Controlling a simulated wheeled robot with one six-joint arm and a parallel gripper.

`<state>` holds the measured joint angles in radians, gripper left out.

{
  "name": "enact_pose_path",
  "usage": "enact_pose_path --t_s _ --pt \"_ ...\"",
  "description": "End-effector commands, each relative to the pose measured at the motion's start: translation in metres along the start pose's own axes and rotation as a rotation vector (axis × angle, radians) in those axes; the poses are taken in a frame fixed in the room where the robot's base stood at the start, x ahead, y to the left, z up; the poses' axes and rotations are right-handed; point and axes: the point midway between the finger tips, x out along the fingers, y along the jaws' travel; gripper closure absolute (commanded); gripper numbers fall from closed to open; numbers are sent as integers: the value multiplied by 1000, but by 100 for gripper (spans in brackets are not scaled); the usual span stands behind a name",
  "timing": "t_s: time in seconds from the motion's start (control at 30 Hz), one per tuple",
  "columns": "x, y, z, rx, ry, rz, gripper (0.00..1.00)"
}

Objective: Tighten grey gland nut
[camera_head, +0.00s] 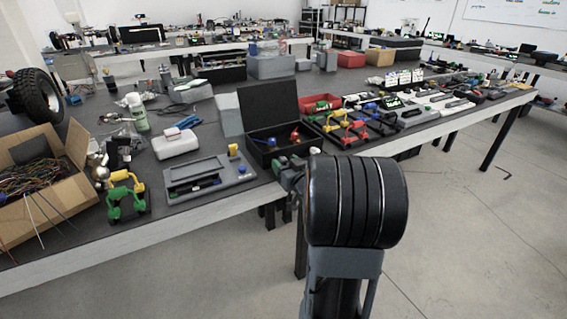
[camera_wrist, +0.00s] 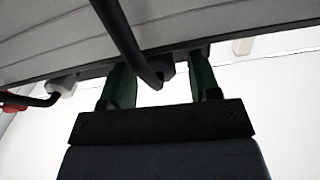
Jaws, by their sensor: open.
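In the wrist view, my gripper (camera_wrist: 162,74) has two green fingers set apart, pointing up towards the underside of a pale ribbed surface. A small dark fitting (camera_wrist: 167,70) shows between the fingers, apart from both, partly behind a black cable (camera_wrist: 125,42). A light grey nut-like fitting (camera_wrist: 62,88) with another black cable lies left of the fingers. I cannot tell for sure which fitting is the grey gland nut. In the head view, my gripper (camera_head: 292,166) is by the front of an open black box (camera_head: 270,162), mostly hidden by my arm.
A red piece (camera_wrist: 14,105) is at the left edge of the wrist view. In the head view, a grey tray (camera_head: 208,180), a cardboard box (camera_head: 40,190) and a red bin (camera_head: 320,104) stand on the crowded bench. The floor right of my arm is clear.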

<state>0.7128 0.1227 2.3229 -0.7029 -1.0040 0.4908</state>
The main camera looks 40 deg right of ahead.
Motion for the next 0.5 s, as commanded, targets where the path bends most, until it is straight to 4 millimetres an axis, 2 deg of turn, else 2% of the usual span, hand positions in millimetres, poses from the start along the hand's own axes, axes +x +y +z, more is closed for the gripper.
enact_pose_path --t_s 0.2,0.5 --pt "12 0 0 0 -1 0 44" --pt "13 0 0 1 -1 0 44"
